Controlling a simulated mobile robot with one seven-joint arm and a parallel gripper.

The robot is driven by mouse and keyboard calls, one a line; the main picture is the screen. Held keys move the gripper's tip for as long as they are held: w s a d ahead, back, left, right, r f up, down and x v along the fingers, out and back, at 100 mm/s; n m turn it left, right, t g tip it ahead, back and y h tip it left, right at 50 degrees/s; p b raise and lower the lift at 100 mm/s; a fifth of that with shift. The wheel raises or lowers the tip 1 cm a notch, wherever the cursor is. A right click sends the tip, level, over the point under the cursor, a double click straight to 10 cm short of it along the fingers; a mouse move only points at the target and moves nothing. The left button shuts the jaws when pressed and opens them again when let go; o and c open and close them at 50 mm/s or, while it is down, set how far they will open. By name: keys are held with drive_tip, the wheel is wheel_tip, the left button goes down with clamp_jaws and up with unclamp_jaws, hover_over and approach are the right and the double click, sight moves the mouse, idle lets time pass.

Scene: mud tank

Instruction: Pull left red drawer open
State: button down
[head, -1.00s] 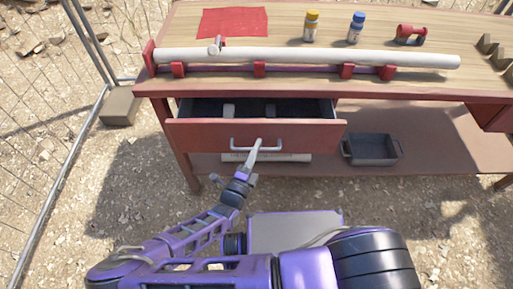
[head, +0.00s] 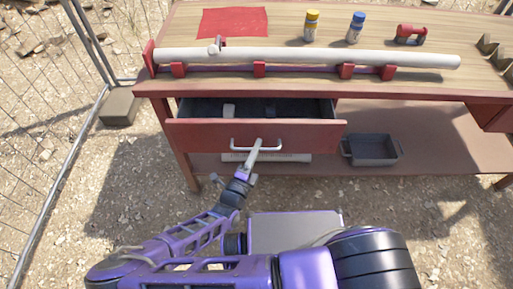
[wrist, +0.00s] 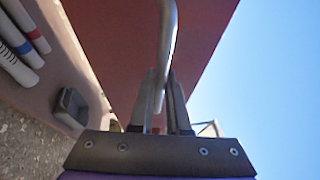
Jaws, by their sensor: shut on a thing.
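The left red drawer (head: 200,134) is pulled part way out from under the workbench top, and its dark inside shows. Its silver bar handle (head: 273,147) is on the front panel. My gripper (head: 257,146) is shut on this handle near its middle. In the wrist view the two fingers of my gripper (wrist: 162,92) sit on either side of the handle (wrist: 168,30), against the red drawer front (wrist: 110,45).
The wooden workbench top (head: 330,14) holds a long white pipe (head: 310,57) in red clamps, a red cloth (head: 233,22), a yellow-capped bottle (head: 311,27) and a blue-capped bottle (head: 356,29). A grey bin (head: 371,150) sits on the lower shelf. A wire fence (head: 40,120) stands left.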

drive_tip(key=s+p, duration=0.1)
drive_tip(key=s, duration=1.8)
drive_tip(key=shift+s+a+p, duration=0.2)
drive_tip(key=shift+a+p, duration=0.15)
drive_tip(key=shift+p, duration=0.05)
drive_tip(key=c, duration=1.2)
unclamp_jaws()
drive_tip(key=shift+o, duration=0.2)
drive_tip(key=b+v, duration=0.1)
drive_tip(key=v, duration=1.6)
drive_tip(key=shift+s, duration=0.2)
drive_tip(key=shift+a, duration=0.15)
